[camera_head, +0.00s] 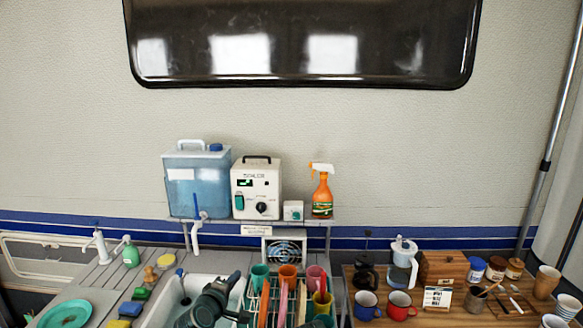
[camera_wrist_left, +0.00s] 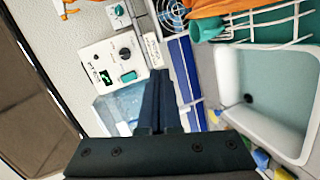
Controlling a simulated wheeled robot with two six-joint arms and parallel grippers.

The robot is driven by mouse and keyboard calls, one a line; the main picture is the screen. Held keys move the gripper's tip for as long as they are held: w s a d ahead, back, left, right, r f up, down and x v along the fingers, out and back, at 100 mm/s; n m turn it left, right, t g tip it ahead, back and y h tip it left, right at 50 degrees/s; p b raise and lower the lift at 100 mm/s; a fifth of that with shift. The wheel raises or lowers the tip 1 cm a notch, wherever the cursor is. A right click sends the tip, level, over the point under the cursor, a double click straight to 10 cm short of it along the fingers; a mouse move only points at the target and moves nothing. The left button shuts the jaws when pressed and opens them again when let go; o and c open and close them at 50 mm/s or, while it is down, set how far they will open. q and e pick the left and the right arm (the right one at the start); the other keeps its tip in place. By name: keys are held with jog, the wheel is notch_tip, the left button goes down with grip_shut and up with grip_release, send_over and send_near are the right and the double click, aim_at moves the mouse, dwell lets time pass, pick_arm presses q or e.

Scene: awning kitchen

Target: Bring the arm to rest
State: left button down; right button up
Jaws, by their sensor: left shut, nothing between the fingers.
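My left gripper (camera_head: 234,281) shows at the bottom middle of the head view, over the white sink (camera_head: 176,294) and just left of the dish rack. In the left wrist view its dark fingers (camera_wrist_left: 160,88) are together and empty. The sink (camera_wrist_left: 285,95) lies to the right of the fingers there, and the white boxed device (camera_wrist_left: 112,62) with a dial lies to their upper left. My right gripper is in neither view.
A rack of colored cups (camera_head: 288,275) stands right of the gripper. Behind, a shelf holds a blue water tank (camera_head: 197,182), the white device (camera_head: 256,188) and an orange spray bottle (camera_head: 322,192). Mugs (camera_head: 400,305) stand on the right table; a teal plate (camera_head: 64,314) lies at left.

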pick_arm(q)
jog(key=s+d+f+m+g, duration=0.9)
jog(key=s+d+f+m, duration=0.3)
jog(key=f, duration=0.1)
jog(key=s+a+f+m+g+y, duration=0.1)
jog(key=s+m+g+y, duration=0.1)
jog(key=s, duration=0.4)
jog(key=s+a+f+m+g+y, duration=0.1)
jog(key=s+m+g+y, duration=0.1)
jog(key=s, duration=0.4)
jog(key=shift+s+a+f+m+g, duration=0.2)
jog(key=shift+f+m+g, duration=0.2)
jog(key=shift+m+g, duration=0.4)
